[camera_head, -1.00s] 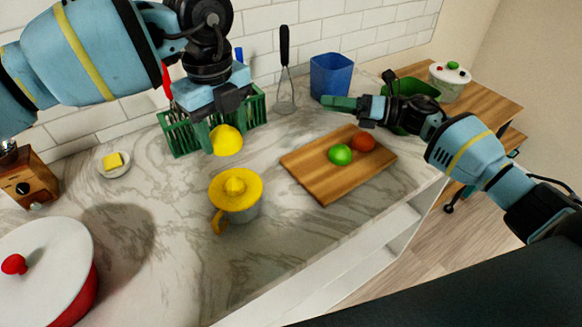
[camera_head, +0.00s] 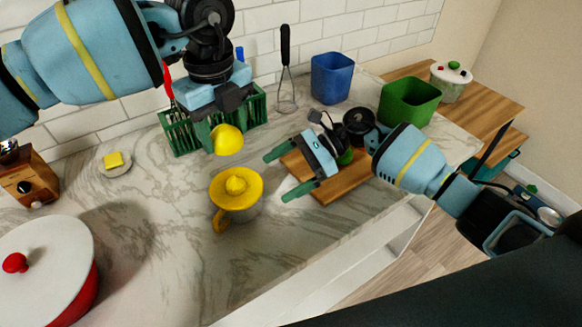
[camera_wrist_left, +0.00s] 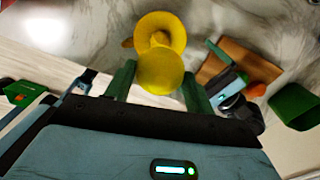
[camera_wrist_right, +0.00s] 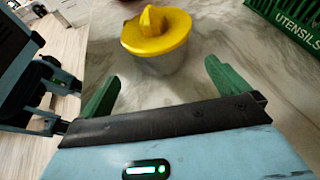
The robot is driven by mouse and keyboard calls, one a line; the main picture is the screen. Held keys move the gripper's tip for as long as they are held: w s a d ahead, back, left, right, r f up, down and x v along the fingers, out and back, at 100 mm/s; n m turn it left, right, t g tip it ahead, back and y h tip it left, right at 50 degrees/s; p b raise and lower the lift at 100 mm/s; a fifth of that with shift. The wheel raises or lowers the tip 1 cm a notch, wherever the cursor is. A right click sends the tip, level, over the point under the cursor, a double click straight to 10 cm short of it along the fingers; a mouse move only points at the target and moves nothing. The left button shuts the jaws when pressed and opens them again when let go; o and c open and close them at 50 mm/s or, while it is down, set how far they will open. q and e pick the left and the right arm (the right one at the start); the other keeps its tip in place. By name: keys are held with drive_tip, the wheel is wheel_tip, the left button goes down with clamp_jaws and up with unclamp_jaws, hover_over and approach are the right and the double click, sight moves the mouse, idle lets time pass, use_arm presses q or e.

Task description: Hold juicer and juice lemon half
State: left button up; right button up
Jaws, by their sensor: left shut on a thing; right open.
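The yellow juicer (camera_head: 236,190) with a side handle and a clear base stands upright on the marble counter in the head view. It also shows in the left wrist view (camera_wrist_left: 158,28) and in the right wrist view (camera_wrist_right: 155,32). My left gripper (camera_head: 214,132) is shut on the yellow lemon half (camera_head: 228,139), held above and just behind the juicer. In the left wrist view the lemon half (camera_wrist_left: 160,72) sits between the fingertips and overlaps the juicer. My right gripper (camera_head: 275,173) is open and empty, right of the juicer, its fingers pointing toward it but apart from it.
A wooden cutting board (camera_head: 345,183) lies under my right gripper, which hides most of its fruit. A green utensil basket (camera_head: 183,136), blue bin (camera_head: 331,78) and green bin (camera_head: 408,104) stand behind. A red pot with white lid (camera_head: 45,250) is at front left.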

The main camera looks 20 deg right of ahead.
sight(244, 196)
drive_tip(key=x, duration=1)
drive_tip(key=shift+c, duration=0.4)
drive_tip(key=c, duration=0.7)
drive_tip(key=o, duration=0.8)
drive_tip(key=c, duration=0.7)
